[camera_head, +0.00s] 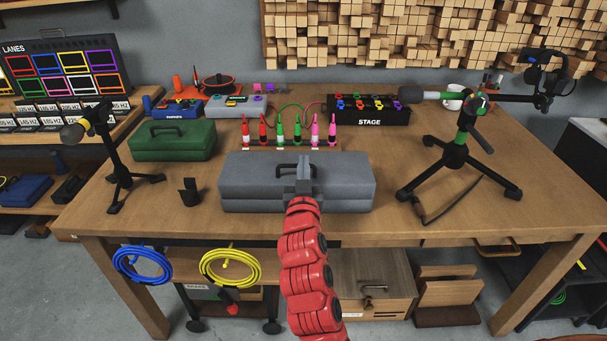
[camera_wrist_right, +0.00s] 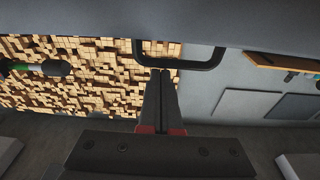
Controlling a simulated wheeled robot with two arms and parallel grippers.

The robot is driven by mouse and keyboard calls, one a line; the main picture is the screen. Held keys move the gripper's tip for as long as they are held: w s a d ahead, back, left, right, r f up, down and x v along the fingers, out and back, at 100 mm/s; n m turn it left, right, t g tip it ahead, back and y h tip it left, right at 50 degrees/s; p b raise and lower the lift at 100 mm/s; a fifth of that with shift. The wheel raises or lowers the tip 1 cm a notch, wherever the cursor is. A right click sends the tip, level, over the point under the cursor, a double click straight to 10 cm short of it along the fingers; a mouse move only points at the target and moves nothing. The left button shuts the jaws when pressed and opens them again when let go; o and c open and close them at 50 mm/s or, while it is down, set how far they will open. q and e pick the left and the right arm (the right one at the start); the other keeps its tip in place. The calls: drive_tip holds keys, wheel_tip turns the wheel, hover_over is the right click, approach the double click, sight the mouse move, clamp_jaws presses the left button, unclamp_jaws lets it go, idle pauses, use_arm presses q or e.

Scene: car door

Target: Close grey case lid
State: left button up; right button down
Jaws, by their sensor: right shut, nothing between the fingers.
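The grey case (camera_head: 345,185) sits near the front middle of the wooden table. Its lid lies down over the base and looks level in the head view; I cannot tell whether a thin gap is left along the seam. The case's black handle (camera_head: 283,170) is on top, and a dark handle also shows in the right wrist view (camera_wrist_right: 215,62). My right gripper (camera_head: 304,168) is shut and empty at the lid's front middle, beside the handle. Its closed fingertips show in the wrist view (camera_wrist_right: 160,75), close to the grey surface. My left gripper is not in view.
A green case (camera_head: 173,140) stands at back left. Several coloured plugs (camera_head: 290,133) stand behind the grey case. A microphone stand (camera_head: 458,150) is at right and a small microphone stand (camera_head: 118,165) at left. The table right of the case is mostly clear.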

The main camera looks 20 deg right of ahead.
drive_tip(key=shift+s+f+b, duration=0.15)
drive_tip(key=shift+f+b, duration=0.1)
drive_tip(key=shift+b, duration=0.1)
idle(0.3)
